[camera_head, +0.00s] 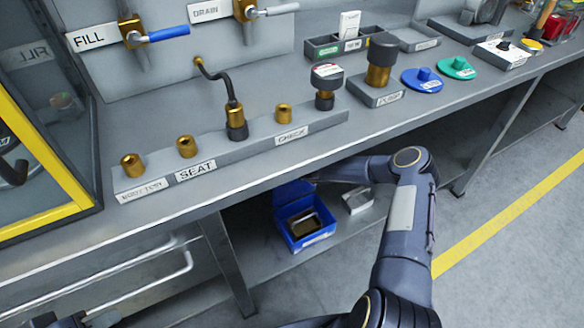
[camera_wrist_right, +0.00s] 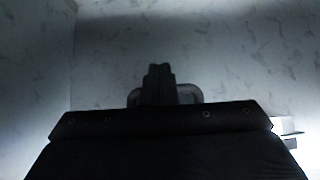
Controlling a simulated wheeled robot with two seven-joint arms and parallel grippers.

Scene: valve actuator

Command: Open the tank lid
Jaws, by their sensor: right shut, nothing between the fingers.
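A clear-walled tank with a yellow frame (camera_head: 45,150) stands at the left edge, cut off by the picture. A dark curved handle (camera_head: 12,168) shows on it at the far left. Its front looks closed; which part is the lid is hard to tell. My right arm reaches forward under the bench edge, so its gripper is hidden in the head view. In the right wrist view my right gripper (camera_wrist_right: 159,72) has its dark fingers together and empty, before a pale mottled surface. My left gripper does not show; a dark part, possibly my left arm, is at bottom left.
The grey bench (camera_head: 370,130) holds a rack (camera_head: 240,150) with brass fittings, a blue flanged part (camera_head: 423,80) and a green one (camera_head: 457,68). A blue bin (camera_head: 305,225) and white box (camera_head: 357,201) sit on the lower shelf. A blue-handled FILL valve (camera_head: 165,33) is above.

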